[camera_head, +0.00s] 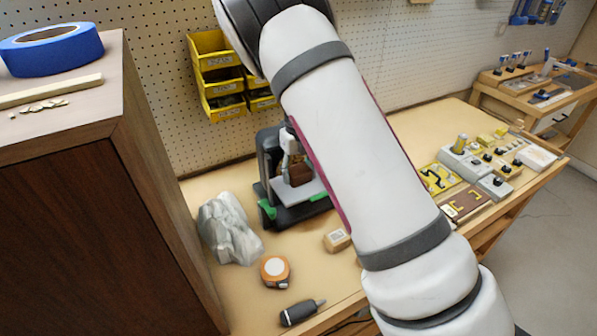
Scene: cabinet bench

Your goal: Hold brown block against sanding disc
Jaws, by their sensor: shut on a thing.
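The sanding machine (268,162) is a black bench unit with a light grey work table (308,192) and green parts at its base. It stands on the bench left of my arm. The brown block (300,175) is at the machine, just above the work table. My gripper (294,157) comes down from above and is shut on the brown block. My arm covers part of the gripper and the machine's right side. The sanding disc's face cannot be made out, so I cannot tell whether the block touches it.
A brown cabinet (90,200) bounds the left. Yellow bins (222,80) hang behind. Fixtures (465,160) fill the right bench.

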